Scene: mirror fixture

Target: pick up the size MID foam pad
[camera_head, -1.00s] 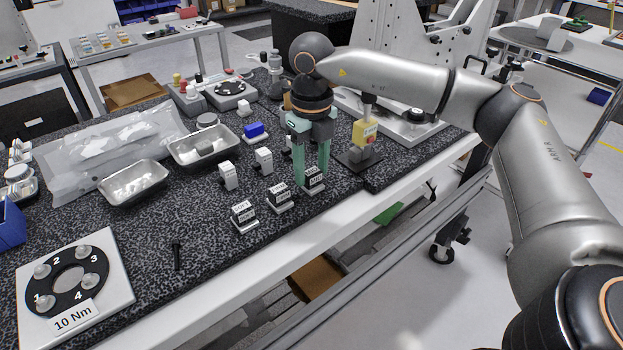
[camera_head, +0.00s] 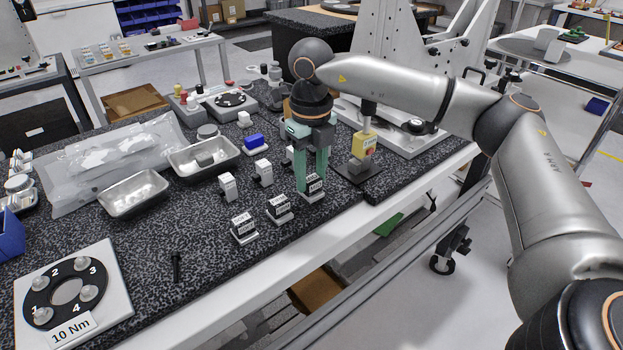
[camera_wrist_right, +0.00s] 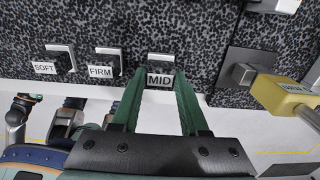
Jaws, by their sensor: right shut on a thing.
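The MID foam pad (camera_head: 316,188) is a small dark speckled block with a white label, at the right end of a row of three. The label reads MID in the right wrist view (camera_wrist_right: 160,80). My right gripper (camera_head: 311,181) points down with its green fingers shut on this pad, one on each side; they also flank it in the right wrist view (camera_wrist_right: 160,74). The pad is at or very near its pale stand; I cannot tell any gap. The FIRM pad (camera_head: 279,208) and SOFT pad (camera_head: 243,229) stand to its left. My left gripper is not in view.
A yellow-headed post (camera_head: 363,143) on a dark base stands close right of the gripper. White blocks (camera_head: 228,186) and metal trays (camera_head: 135,193) lie to the left. The table's white front edge (camera_head: 270,268) runs close by.

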